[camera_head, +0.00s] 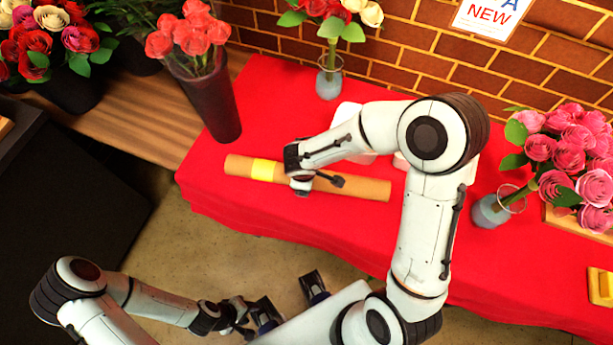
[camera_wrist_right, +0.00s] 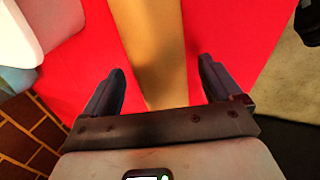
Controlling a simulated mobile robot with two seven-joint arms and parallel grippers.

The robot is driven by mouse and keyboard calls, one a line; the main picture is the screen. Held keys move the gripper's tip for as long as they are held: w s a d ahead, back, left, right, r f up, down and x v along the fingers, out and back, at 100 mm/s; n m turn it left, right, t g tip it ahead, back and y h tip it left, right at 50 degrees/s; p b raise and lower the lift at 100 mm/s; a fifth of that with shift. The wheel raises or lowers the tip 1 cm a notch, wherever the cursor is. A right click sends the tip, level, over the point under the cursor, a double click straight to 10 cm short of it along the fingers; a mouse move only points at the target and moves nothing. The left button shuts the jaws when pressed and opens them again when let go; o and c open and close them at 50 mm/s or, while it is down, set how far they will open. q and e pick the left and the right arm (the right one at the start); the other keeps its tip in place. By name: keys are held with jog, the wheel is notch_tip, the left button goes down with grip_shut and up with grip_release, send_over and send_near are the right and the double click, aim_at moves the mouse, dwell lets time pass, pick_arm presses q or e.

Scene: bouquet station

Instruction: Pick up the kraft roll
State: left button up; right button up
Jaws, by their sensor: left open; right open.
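The kraft roll (camera_head: 358,186), a long brown tube with a yellow band near its left end, lies on the red-covered table (camera_head: 300,222) close to the front edge. My right gripper (camera_head: 316,181) is over the middle of the roll, and its hand hides part of it. In the right wrist view the kraft roll (camera_wrist_right: 158,45) runs between the two open fingers of the right gripper (camera_wrist_right: 162,85), with a gap on each side. I cannot tell how far down the fingers reach. My left gripper (camera_head: 290,300) is open and empty, in front of the table and away from the roll.
A dark vase (camera_head: 212,100) with red flowers stands just behind the roll's left end. A glass vase (camera_head: 328,82) stands at the back. Another vase (camera_head: 490,211) and pink roses (camera_head: 565,150) are at the right. White objects behind my right arm are partly hidden.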

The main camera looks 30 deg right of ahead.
jog(key=shift+f, duration=0.3)
jog(key=shift+w+r, duration=0.1)
jog(key=c, duration=1.7)
